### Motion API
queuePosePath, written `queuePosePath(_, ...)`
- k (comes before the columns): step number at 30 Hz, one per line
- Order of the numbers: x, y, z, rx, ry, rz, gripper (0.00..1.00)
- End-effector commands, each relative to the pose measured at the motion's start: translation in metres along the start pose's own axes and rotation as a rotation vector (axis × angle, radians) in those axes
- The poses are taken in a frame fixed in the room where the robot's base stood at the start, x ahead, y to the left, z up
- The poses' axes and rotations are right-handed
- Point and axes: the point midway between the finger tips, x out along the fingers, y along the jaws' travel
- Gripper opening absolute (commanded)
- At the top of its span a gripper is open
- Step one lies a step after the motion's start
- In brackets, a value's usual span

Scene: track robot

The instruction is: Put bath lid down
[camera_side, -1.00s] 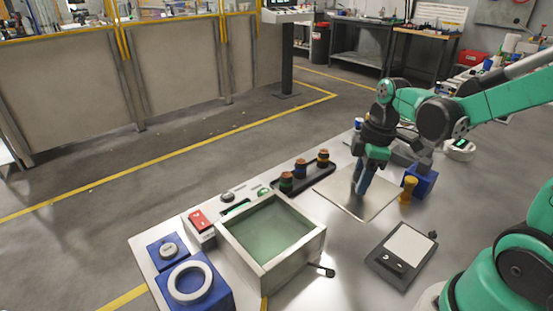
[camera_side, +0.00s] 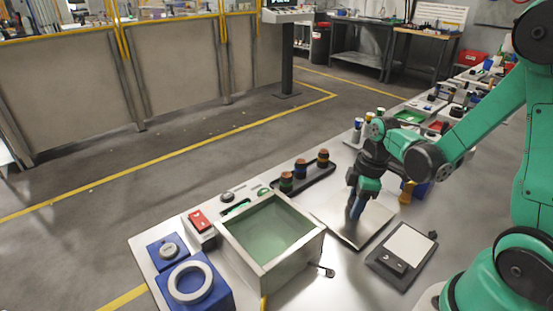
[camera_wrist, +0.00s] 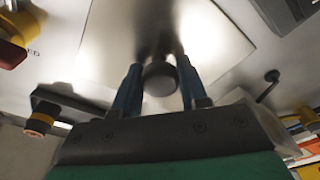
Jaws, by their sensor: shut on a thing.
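The bath lid (camera_side: 335,218) is a flat, pale square plate right of the bath in the side view. It also fills the upper part of the wrist view (camera_wrist: 215,45), with a round black knob (camera_wrist: 160,80) on it. My gripper (camera_side: 357,211) points down over the lid. In the wrist view its two blue fingers (camera_wrist: 158,70) are closed on either side of the knob. The bath (camera_side: 297,261) is a grey open box with a green inside, and no lid is on it. I cannot tell how high the lid is above the table.
A black rack (camera_side: 318,178) with several dark, orange-topped pieces stands behind the bath. A tablet-like device (camera_side: 407,247) lies right of the lid. A red switch box (camera_side: 200,226) and a blue block with a white ring (camera_side: 188,282) are left of the bath.

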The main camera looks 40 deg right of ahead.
Motion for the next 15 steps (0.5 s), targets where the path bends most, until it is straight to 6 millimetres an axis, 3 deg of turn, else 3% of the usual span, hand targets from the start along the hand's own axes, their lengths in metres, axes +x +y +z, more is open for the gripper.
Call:
queuePosePath(2, 0.0021, 0.0001, 0.0002, 0.0, 0.0, 0.0, 0.0)
queuePosePath(3, 0.0025, 0.0001, 0.0003, 0.0, 0.0, 0.0, 0.44)
queuePosePath(6, 0.0022, 0.0001, 0.0002, 0.0, 0.0, 0.0, 0.69)
queuePosePath(15, 0.0017, 0.0001, 0.0002, 0.0, 0.0, 0.0, 0.69)
